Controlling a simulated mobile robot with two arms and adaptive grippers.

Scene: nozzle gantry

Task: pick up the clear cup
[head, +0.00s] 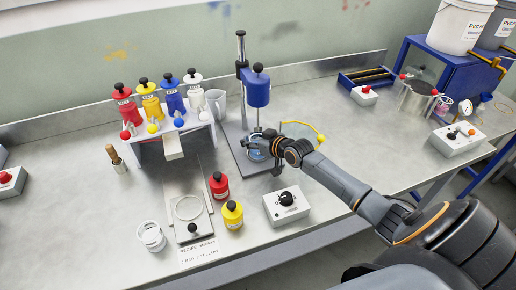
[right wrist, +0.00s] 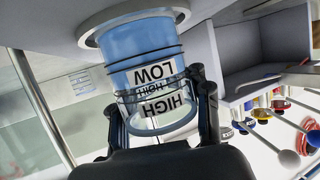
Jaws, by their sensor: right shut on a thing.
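The clear cup (head: 257,154) is on the base of the stirrer-like stand, partly hidden by my right gripper (head: 262,143). The right wrist view is upside down. There the cup (right wrist: 138,52) looks blue in its base-side part and clear near its rim, with LOW and HIGH labels. Its base is at a round pale plate; I cannot tell if there is a gap. My right gripper (right wrist: 160,103) is shut on the cup near the rim, one dark finger on each side. My left gripper is not in view.
The stand's blue head (head: 257,89) is above the cup. A rack with several coloured bottles (head: 152,103) stands to the left. A control box (head: 287,206) and red (head: 219,186) and yellow bottles (head: 232,215) stand in front.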

